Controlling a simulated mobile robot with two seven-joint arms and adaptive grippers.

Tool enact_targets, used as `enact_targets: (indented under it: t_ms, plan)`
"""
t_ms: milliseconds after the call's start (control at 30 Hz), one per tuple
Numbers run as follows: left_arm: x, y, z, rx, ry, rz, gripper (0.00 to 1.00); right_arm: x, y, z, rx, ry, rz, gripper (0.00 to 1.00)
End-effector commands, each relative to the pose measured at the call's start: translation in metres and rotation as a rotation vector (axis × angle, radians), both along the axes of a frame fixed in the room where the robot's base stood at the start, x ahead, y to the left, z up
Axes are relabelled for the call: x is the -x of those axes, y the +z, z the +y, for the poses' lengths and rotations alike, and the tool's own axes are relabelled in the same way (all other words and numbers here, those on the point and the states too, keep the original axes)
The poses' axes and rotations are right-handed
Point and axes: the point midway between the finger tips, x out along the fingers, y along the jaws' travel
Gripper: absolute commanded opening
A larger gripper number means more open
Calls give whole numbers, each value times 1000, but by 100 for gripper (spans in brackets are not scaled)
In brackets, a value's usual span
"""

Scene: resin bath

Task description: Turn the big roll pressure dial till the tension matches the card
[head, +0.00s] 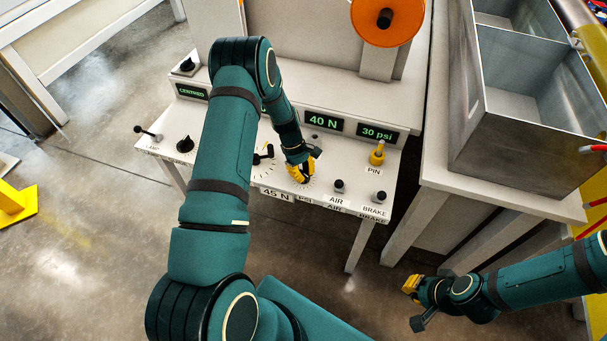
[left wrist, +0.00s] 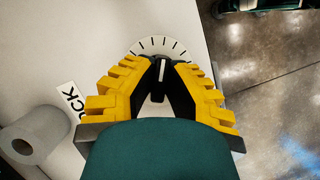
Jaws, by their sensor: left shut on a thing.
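My left gripper (head: 301,173) reaches down to the white console. It is shut on a black dial knob (left wrist: 162,70) with a white pointer line, seen in the left wrist view. A pale scale with black ticks (left wrist: 150,45) rings the knob; the fingers hide part of it. In the head view the gripper covers this knob, with a PSI label partly showing below. A 45 N card (head: 276,195) sits at the console's front edge. Green displays read 40 N (head: 323,121) and 30 psi (head: 377,132). My right gripper (head: 413,304) is open and empty, away from the console.
Another black knob (head: 264,154) stands left of my left gripper. A yellow pin (head: 377,154) and air and brake knobs (head: 339,186) stand to the right. An orange reel (head: 387,18) is behind; a metal bath (head: 520,110) stands at right.

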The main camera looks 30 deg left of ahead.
Motion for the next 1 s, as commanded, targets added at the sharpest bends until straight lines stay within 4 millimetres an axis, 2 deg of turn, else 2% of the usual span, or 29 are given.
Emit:
enact_targets:
  t_ms: [400, 1000]
  plan:
    - [1, -2, -1, 2, -235, 3, 0, -2, -8, 0, 1, 0, -4, 0]
    - [2, -2, -2, 4, -284, 5, 0, -2, -9, 0, 1, -1, -5, 0]
